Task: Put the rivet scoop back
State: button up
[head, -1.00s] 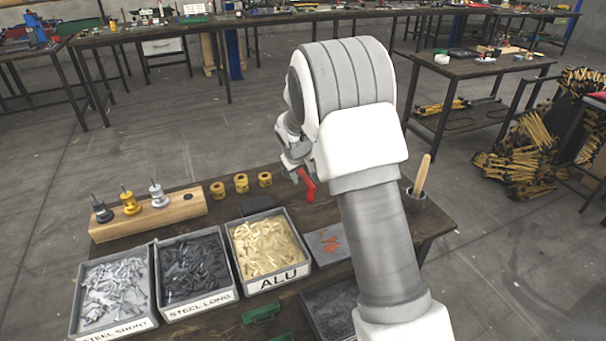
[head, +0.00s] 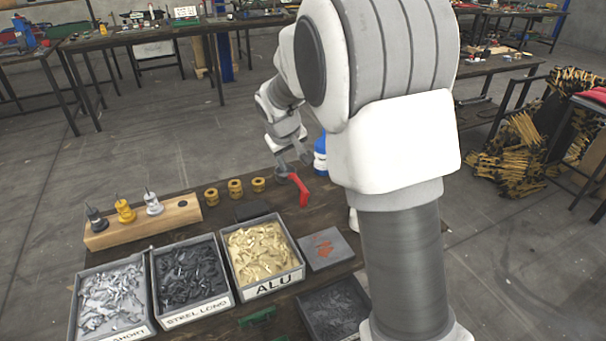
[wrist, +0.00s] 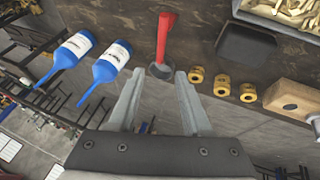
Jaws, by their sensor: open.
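A red-handled scoop (head: 300,190), which I take to be the rivet scoop, is at the far edge of the table (head: 185,225). In the wrist view the red scoop (wrist: 163,42) points away from my gripper, its dark round end nearest the jaws. My gripper (head: 292,165) also shows in the wrist view (wrist: 160,84). Its two fingers are apart, with the scoop's dark end just beyond and between the tips. I cannot tell whether they touch it.
Bins of steel short (head: 76,300), steel long (head: 153,285) and ALU (head: 228,268) rivets stand in front. A grey plate (head: 345,248) with orange bits is right of ALU. Yellow collars (head: 235,190) and a wooden block (head: 140,232) are left. Blue bottles (wrist: 112,62) stand nearby.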

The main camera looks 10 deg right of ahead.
jog(key=s+d+r+m, duration=0.1)
jog(key=s+d+r, duration=0.1)
jog(key=s+r, duration=0.5)
jog(key=s+r+m+y, duration=0.1)
jog(key=s, duration=1.2)
jog(key=s+r+m+y, duration=0.1)
jog(key=s+r, duration=0.1)
jog(key=s, duration=1.2)
jog(key=shift+a+r, duration=0.25)
jog(key=shift+a, duration=0.05)
jog(key=shift+r, duration=0.15)
notch_tip(320, 180, up, 8)
jog(key=p, duration=0.8)
jog(key=shift+r+p, duration=0.15)
jog(key=shift+p, duration=0.15)
jog(key=shift+s, duration=0.15)
